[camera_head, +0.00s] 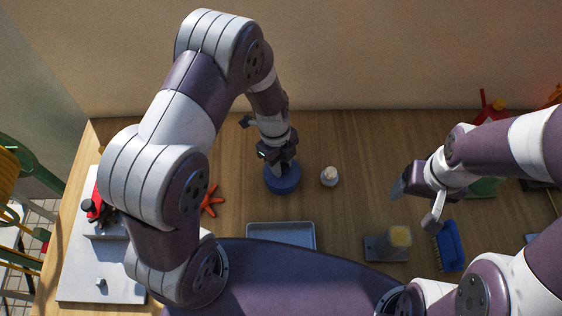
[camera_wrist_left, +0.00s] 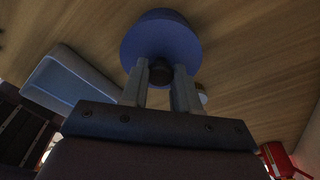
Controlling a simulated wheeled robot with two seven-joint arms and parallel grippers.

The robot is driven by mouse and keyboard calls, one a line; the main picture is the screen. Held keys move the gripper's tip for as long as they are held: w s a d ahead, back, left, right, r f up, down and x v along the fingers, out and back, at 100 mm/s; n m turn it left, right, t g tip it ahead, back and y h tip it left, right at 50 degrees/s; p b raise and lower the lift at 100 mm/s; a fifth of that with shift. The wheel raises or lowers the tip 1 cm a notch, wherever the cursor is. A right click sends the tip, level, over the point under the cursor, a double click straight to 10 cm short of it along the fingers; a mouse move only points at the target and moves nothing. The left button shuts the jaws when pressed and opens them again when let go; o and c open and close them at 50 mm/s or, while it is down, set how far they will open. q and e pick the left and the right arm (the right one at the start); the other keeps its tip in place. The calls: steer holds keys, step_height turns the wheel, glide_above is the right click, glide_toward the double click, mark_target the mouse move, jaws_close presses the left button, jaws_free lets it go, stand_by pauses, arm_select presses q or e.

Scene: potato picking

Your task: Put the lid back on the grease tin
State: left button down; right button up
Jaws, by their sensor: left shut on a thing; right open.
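A round blue lid (camera_head: 283,184) with a dark knob shows at the middle of the table, and it also shows in the left wrist view (camera_wrist_left: 160,38). My left gripper (camera_head: 278,160) points down over it. Its two fingers (camera_wrist_left: 160,78) are shut on the dark knob at the lid's centre. A blue side wall shows below the lid's top, but I cannot tell whether the tin is under it. My right gripper (camera_head: 418,203) is open and empty, above the right part of the table, away from the lid.
A small white-topped jar (camera_head: 329,176) stands just right of the lid. A grey-blue tray (camera_head: 281,236) lies in front. A red star-shaped thing (camera_head: 212,200) lies to the left.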

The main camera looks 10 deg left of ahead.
stand_by(0.3)
arm_select(q)
steer(key=shift+c, duration=1.4)
jaws_free()
steer(key=shift+r, duration=0.1)
steer(key=shift+r+p, duration=2.25)
steer(key=shift+r, duration=1.25)
jaws_close()
steer(key=shift+f, duration=0.2)
steer(key=shift+f+b, duration=2.9)
steer(key=shift+b, duration=0.1)
